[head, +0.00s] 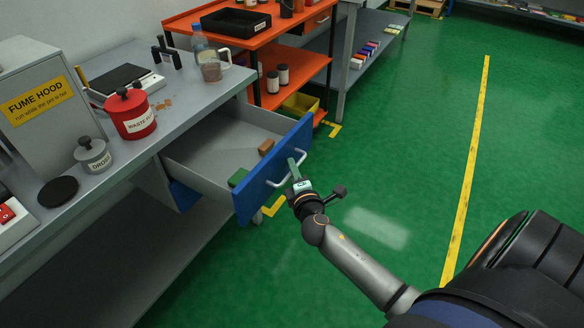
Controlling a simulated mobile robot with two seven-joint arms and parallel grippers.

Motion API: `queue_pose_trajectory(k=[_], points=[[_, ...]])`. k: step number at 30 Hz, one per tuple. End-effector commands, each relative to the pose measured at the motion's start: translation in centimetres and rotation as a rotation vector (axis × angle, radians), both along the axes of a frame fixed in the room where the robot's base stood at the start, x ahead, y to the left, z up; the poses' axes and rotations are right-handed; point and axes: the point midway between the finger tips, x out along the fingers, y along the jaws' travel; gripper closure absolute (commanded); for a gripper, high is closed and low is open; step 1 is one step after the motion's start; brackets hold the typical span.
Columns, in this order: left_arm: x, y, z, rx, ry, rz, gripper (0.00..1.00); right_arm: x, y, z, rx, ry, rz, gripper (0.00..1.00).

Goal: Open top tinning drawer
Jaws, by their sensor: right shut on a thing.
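The top drawer (253,190), with a blue front, stands pulled well out from under the grey bench (178,115). Its grey inside shows, with a brown block (266,147) and a green block (237,178) near the front. A pale bar handle (274,184) runs along the outside of the front. My right gripper (296,167) is shut on this handle, and its arm comes in from the lower right. The fingertips partly cover the handle. My left gripper is not in view.
Another blue front (184,196) shows below the drawer, partly hidden. A red waste can (131,113), a grey pot (92,154) and a fume hood (36,100) stand on the bench. An orange shelf cart (250,42) stands behind. The green floor to the right is clear.

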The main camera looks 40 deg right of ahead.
Motion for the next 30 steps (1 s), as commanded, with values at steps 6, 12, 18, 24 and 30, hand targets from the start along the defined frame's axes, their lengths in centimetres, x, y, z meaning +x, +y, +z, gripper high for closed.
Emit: queue_pose_trajectory(k=[6, 12, 18, 24, 30], points=[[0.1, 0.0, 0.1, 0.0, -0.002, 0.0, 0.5, 0.0, 0.1, 0.0, 0.001, 0.001, 0.002, 0.85], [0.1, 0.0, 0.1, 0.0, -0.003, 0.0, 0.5, 0.0, 0.1, 0.0, 0.0, 0.0, 0.002, 0.63], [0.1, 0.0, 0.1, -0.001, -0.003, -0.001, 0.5, 0.0, 0.0, 0.0, 0.0, 0.0, 0.001, 0.57], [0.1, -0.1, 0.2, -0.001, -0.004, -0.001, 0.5, -0.4, 0.2, 0.0, 0.001, 0.001, 0.001, 0.57], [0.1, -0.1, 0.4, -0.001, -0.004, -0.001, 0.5, -3.2, 1.4, 0.4, 0.001, 0.003, 0.003, 0.57]])
